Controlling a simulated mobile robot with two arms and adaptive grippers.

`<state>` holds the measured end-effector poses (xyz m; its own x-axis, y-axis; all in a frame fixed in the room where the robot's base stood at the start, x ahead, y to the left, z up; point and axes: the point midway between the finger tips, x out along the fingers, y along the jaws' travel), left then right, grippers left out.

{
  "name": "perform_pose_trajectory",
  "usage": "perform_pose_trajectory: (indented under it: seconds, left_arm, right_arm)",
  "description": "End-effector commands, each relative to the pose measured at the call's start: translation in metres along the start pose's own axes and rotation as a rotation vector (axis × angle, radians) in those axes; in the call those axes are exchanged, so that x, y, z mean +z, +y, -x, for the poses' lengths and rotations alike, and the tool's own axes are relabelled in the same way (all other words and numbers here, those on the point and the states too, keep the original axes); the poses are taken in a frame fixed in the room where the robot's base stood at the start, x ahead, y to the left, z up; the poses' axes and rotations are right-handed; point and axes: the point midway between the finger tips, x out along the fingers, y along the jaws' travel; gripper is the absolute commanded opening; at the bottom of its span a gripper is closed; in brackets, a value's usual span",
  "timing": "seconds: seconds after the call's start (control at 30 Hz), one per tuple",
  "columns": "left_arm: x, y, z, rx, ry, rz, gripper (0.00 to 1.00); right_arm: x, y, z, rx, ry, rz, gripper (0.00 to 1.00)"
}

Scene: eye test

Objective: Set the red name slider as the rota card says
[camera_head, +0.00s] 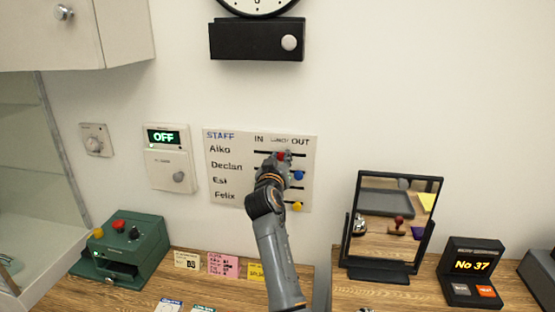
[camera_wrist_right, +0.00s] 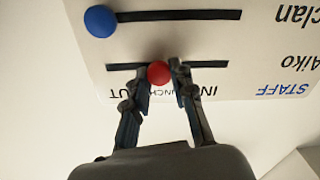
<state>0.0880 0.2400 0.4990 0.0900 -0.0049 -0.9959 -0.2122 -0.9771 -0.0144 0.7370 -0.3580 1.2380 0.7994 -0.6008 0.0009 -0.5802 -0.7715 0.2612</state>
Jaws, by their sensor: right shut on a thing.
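The white STAFF board (camera_head: 228,189) hangs on the wall with rows Aiko, Declan, Esi and Felix and headings IN, LUNCH and OUT. The red name slider (camera_head: 281,156) is in Aiko's row, about mid-track, under LUNCH; it also shows in the right wrist view (camera_wrist_right: 159,73), where the board appears upside down. My right gripper (camera_head: 279,160) is shut on the red slider, one finger on each side. Small cards lie on the counter: cream (camera_head: 187,261), pink (camera_head: 222,265) and yellow (camera_head: 257,272). Their writing is too small to read, so I cannot tell the rota card.
The blue slider (camera_head: 299,175) is at OUT in Declan's row, the yellow slider (camera_head: 297,206) at OUT in Felix's. My arm covers part of Esi's row. A green box (camera_head: 122,250), a mirror (camera_head: 394,222) and a No 37 display (camera_head: 472,270) stand on the counter.

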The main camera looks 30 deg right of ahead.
Motion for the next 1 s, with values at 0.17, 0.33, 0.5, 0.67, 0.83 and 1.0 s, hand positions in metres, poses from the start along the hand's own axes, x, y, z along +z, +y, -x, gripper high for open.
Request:
perform_pose_trajectory:
  seconds: [0.17,0.33,0.5,0.67,0.83,1.0]
  left_arm:
    - [-0.004,0.002,0.008,0.002,0.005,0.000,0.40]
    - [-0.001,0.010,0.010,0.013,0.000,0.001,0.40]
    - [-0.002,0.003,0.009,0.005,0.002,-0.003,0.40]
    - [-0.002,-0.001,0.009,-0.001,0.002,-0.003,0.40]
    - [-0.002,0.000,0.009,0.001,0.001,-0.002,0.40]
    - [0.002,0.002,0.009,0.003,-0.003,0.002,0.40]
  right_arm:
    - [0.007,0.030,-0.001,0.005,-0.003,0.004,0.00]
    - [0.012,0.042,-0.001,0.006,-0.003,0.005,0.00]
    - [0.012,0.041,-0.001,0.007,-0.003,0.005,0.00]
    - [0.012,0.041,-0.001,0.006,-0.003,0.005,0.45]
    - [0.012,0.040,-0.001,0.004,-0.002,0.004,0.48]
    - [0.009,0.040,0.000,0.003,0.000,0.003,0.48]
